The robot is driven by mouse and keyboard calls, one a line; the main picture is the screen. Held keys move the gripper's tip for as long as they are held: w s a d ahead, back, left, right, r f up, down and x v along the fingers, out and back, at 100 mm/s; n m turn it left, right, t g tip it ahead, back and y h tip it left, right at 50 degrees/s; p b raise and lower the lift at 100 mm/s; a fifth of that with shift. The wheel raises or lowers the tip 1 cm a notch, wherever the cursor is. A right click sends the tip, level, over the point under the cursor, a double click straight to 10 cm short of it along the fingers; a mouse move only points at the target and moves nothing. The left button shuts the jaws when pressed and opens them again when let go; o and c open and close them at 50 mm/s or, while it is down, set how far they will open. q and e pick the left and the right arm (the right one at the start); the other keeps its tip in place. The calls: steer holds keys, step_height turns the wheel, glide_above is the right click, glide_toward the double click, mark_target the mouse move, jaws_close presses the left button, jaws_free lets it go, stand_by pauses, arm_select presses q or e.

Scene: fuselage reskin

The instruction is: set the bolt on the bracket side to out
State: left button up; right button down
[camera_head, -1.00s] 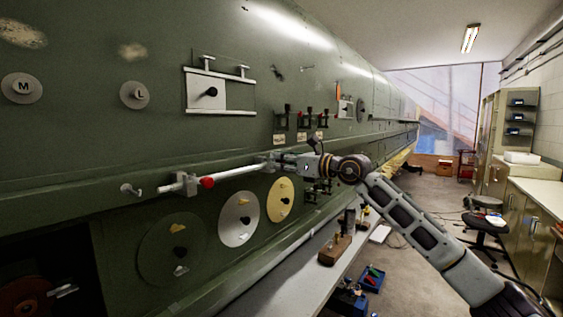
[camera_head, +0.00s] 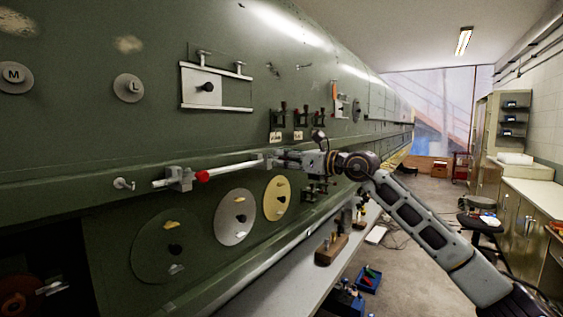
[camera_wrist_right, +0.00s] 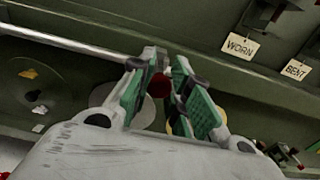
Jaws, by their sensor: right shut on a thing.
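The bolt (camera_head: 235,167) is a long silver rod lying along the green fuselage side. It has a red band near its left end and passes through a silver bracket (camera_head: 180,179); its tip sticks out left of this bracket. My right gripper (camera_head: 277,160) is at the rod's right end, by another small silver fitting. In the right wrist view, the gripper's green-padded fingers (camera_wrist_right: 172,92) are closed about a red knob (camera_wrist_right: 159,85) at the bolt, partly hidden between them. The rod (camera_wrist_right: 70,42) runs off to the left there. My left gripper is out of view.
Round discs (camera_head: 235,217) sit below the rod. Levers with tags, such as the "WORN" tag (camera_wrist_right: 241,45), are above right of the gripper. A bench (camera_head: 285,285) with a wooden block (camera_head: 331,249) runs below. The floor to the right is partly clear.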

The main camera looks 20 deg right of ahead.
steer(key=c, duration=1.6)
jaws_free()
steer(key=shift+o, duration=1.1)
steer(key=shift+s+d, duration=0.15)
steer(key=shift+o, duration=0.3)
steer(key=shift+s+d, duration=0.1)
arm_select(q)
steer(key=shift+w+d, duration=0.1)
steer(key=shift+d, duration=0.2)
